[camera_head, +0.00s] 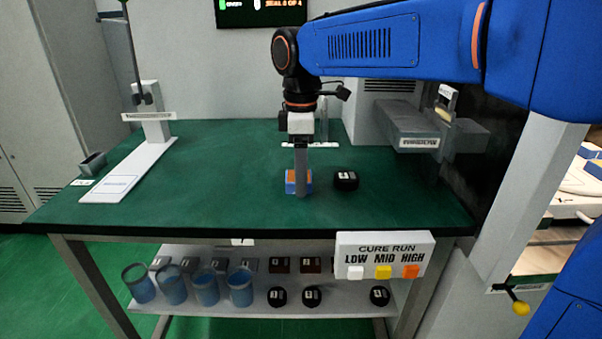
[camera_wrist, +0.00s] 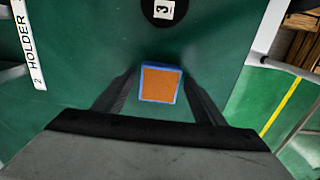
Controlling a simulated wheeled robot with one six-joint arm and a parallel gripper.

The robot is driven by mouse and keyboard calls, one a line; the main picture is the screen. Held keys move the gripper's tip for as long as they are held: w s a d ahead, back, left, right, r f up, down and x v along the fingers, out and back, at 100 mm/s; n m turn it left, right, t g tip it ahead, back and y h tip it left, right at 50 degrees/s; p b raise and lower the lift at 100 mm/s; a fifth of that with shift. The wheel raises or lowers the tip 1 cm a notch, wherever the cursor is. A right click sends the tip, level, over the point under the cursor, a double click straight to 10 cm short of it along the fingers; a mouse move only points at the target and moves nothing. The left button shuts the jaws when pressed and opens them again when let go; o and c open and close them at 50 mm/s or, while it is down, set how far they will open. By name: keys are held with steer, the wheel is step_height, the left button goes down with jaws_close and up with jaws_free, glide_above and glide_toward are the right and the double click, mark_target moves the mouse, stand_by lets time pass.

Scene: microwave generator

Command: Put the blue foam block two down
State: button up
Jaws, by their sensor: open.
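The blue foam block (camera_head: 291,187) with an orange top stands on the green table, left of a black round piece. In the wrist view the block (camera_wrist: 160,84) lies between the fingertips of my gripper (camera_wrist: 158,90). In the head view my gripper (camera_head: 301,190) points straight down at the block, and a finger hides part of its right side. The jaws are open, one finger on each side of the block. I cannot tell whether either finger touches it. The block's number does not show.
A black round piece (camera_head: 346,180) marked 3 sits close on the right; the wrist view shows it too (camera_wrist: 163,10). A white stand (camera_head: 130,165) is at the left. A CURE RUN button panel (camera_head: 384,256) hangs at the front edge. The front left tabletop is clear.

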step_height(320, 180, up, 12)
stand_by(0.5)
steer(key=shift+f, duration=0.1)
